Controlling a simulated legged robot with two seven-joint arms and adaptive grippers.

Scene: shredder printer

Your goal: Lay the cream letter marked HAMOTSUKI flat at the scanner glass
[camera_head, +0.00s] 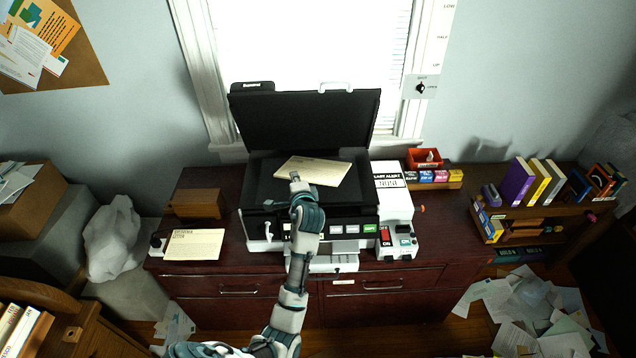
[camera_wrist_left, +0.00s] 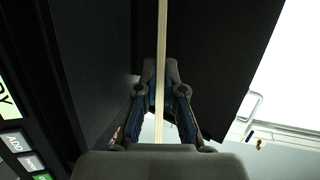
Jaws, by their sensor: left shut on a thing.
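A cream sheet (camera_head: 312,171) is over the dark scanner bed, tilted in the picture. My left gripper (camera_head: 297,184) is shut on its near edge. In the left wrist view the sheet (camera_wrist_left: 162,60) shows edge-on as a thin pale strip between the fingers of the left gripper (camera_wrist_left: 161,95). Its marking is too small to read. The scanner (camera_head: 262,190) stands on the cabinet with its black lid (camera_head: 305,120) raised. I cannot tell whether the sheet touches the glass. My right gripper is not in view.
Another cream paper (camera_head: 193,244) lies on the cabinet (camera_head: 225,270) at the left, beside a wooden box (camera_head: 196,204). A control panel (camera_head: 397,243) with red and teal switches is at the scanner's right. Books (camera_head: 535,185) stand further right. Papers litter the floor at right.

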